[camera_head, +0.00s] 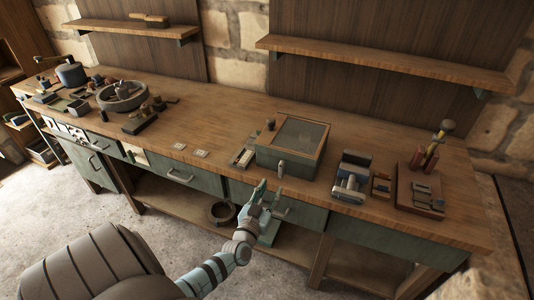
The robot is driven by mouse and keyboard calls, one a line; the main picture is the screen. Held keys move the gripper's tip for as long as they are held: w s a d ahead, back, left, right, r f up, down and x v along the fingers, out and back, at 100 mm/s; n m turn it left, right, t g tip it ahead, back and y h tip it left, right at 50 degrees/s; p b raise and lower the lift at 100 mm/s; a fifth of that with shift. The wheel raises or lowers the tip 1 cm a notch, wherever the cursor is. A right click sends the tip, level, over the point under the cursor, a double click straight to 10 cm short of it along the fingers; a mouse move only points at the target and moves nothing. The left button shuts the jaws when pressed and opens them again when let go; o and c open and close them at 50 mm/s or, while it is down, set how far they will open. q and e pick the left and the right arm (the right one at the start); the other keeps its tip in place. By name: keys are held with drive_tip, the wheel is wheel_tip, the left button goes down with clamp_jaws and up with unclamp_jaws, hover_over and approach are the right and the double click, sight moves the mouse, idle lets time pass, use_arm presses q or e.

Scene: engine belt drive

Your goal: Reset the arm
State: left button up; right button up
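My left gripper (269,200) is in front of the workbench, near the drawer fronts below the glass-topped box. Its two fingers stand apart, and nothing shows between them. My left arm reaches up to it from the bottom of the view. My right gripper is not in view. No engine or drive belt can be made out clearly.
The wooden workbench (225,125) spans the view. The bench top's middle is mostly clear. Wall shelves (380,62) overhang behind.

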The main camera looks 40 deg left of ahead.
use_arm(q)
drive_tip(key=v, duration=0.3)
drive_tip(key=shift+s+d, duration=0.15)
drive_tip(key=shift+s, duration=0.2)
